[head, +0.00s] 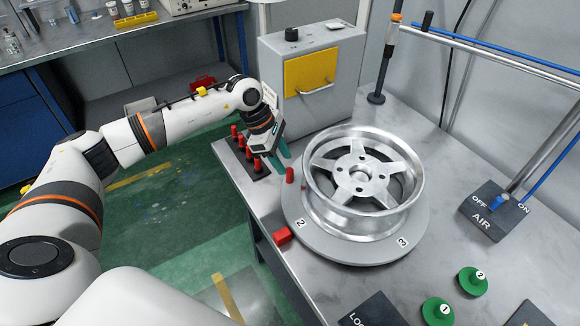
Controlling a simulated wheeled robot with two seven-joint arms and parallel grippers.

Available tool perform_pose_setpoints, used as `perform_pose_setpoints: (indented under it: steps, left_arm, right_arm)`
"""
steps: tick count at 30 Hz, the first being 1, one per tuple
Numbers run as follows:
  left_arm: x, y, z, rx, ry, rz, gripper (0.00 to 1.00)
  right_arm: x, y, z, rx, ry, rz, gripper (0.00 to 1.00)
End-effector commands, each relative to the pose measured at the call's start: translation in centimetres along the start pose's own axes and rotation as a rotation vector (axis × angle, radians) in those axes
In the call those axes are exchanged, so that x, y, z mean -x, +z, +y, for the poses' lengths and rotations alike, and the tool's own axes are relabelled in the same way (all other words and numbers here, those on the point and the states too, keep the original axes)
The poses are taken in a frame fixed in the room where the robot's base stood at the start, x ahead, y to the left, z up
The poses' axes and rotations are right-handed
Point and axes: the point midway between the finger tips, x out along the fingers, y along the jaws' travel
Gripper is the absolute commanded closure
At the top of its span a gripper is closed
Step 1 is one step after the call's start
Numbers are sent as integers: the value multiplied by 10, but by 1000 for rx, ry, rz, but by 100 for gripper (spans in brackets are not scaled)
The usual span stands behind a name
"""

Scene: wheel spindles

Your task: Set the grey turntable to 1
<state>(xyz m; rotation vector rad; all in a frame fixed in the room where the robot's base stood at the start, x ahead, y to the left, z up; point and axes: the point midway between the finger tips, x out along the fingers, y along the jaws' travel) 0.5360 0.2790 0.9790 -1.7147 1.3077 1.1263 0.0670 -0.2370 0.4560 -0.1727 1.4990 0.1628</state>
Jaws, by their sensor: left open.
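The grey turntable (335,248) sits on the table with a silver five-spoke wheel (362,175) on it. Its label 2 (300,223) is at the front left and its label 3 (402,242) at the front right. No label 1 shows on it; its far side is hidden behind the wheel. A red block (282,235) lies beside the rim near the 2. A short red peg (290,175) stands at the turntable's left edge. My left gripper (282,160) is open, its teal fingers just above and left of the peg. My right gripper is not in view.
Several red pegs (248,158) stand in a dark rack left of my gripper. A grey box with a yellow drawer (310,72) stands behind. An AIR switch panel (493,210) is at the right, with green numbered knobs (438,311) in front.

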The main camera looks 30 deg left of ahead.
Motion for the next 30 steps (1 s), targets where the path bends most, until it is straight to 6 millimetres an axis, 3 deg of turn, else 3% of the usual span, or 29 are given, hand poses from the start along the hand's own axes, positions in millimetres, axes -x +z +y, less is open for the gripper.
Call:
perform_pose_setpoints:
  steps: [9, 20, 23, 28, 30]
  left_arm:
    - [-46, -1, 0, 1, 2, 1, 59]
    - [-54, 0, 0, 0, 0, 0, 59]
    - [-53, 0, 0, 0, 0, 0, 70]
    - [-53, 0, 0, 0, 0, 1, 98]
    - [-53, 0, 0, 0, 0, 1, 100]
  right_arm:
    - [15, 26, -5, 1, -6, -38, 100]
    - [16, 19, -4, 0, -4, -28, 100]
    - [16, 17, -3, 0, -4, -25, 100]
    - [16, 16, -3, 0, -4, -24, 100]
    - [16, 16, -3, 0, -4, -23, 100]
